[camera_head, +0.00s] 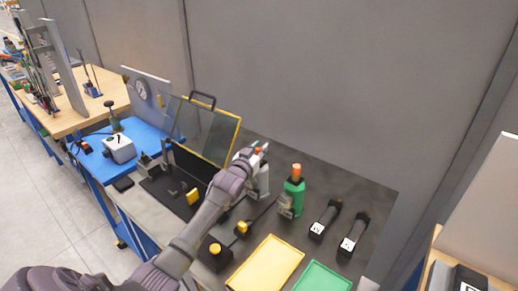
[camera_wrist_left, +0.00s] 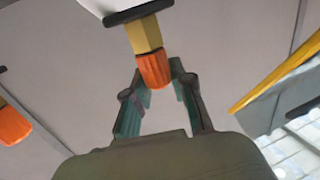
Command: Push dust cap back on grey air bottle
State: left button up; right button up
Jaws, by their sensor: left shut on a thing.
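The grey air bottle (camera_head: 264,182) stands on the dark bench top, partly hidden behind my left gripper (camera_head: 258,149). In the left wrist view its pale body (camera_wrist_left: 112,6) is at the top edge, with a black collar and a brass-yellow neck (camera_wrist_left: 145,34). The orange dust cap (camera_wrist_left: 154,70) is at the end of that neck and in line with it. My left gripper (camera_wrist_left: 157,76) is shut on the cap, one finger on each side. I cannot tell how far the cap sits on the neck. My right gripper is not in view.
A green bottle (camera_head: 293,193) with an orange cap (camera_head: 296,169) stands just right of the grey one. Two black handheld tools (camera_head: 325,220) lie farther right. Yellow (camera_head: 267,264) and green (camera_head: 322,278) trays are in front. A yellow-framed clear panel (camera_head: 207,130) stands left.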

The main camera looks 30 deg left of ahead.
pick_arm(q)
jog(key=shift+f, duration=0.15)
jog(key=o, duration=0.9)
jog(key=s, duration=0.4)
jog(key=s+d, duration=0.1)
jog(key=s, duration=0.3)
jog(key=s+d, duration=0.1)
jog(key=s, duration=0.2)
jog(key=shift+s+r, duration=0.3)
jog(key=shift+s, duration=0.1)
